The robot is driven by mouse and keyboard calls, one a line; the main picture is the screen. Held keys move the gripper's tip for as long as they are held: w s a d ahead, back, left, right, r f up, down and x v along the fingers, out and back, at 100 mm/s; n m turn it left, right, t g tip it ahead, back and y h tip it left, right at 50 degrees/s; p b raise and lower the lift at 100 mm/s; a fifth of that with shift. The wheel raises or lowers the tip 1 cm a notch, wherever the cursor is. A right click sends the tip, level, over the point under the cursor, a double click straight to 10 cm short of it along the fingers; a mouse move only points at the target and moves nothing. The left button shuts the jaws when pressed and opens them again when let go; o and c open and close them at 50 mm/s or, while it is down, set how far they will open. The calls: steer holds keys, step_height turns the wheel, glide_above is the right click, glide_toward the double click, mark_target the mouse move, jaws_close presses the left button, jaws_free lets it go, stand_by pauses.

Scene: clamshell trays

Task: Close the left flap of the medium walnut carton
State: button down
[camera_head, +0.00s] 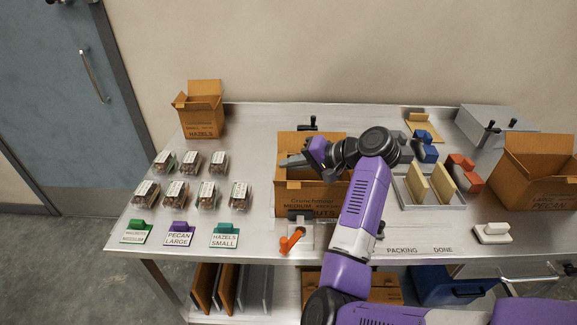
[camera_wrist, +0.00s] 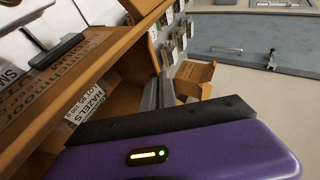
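The medium walnut carton (camera_head: 290,200) is a brown box near the middle of the steel table, with printed lettering on its front. Its top looks at least partly open, and my arm hides its right part. In the wrist view its brown panels (camera_wrist: 60,75) fill the left side, and a white label reading HAZELS shows inside. My gripper (camera_head: 288,161) is over the carton's left side, fingers pointing left. The grey fingers (camera_wrist: 158,92) look close together with nothing visible between them. I cannot tell the left flap's exact angle or whether the fingers touch it.
Several clamshell trays (camera_head: 175,191) stand left of the carton. The small hazels carton (camera_head: 203,120) is at back left, the large pecan carton (camera_head: 530,175) at right. An orange-handled tool (camera_head: 291,240) is in front. A divided tray (camera_head: 405,195) stands right.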

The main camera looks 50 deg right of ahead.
steer(key=shift+f, duration=0.15)
stand_by(0.4)
steer(key=c, duration=1.6)
jaws_free()
steer(key=shift+c, duration=0.2)
steer(key=shift+s, duration=0.15)
steer(key=v, duration=0.7)
steer(key=shift+s+b, duration=0.25)
steer(key=shift+b, duration=0.05)
steer(key=shift+d, duration=0.15)
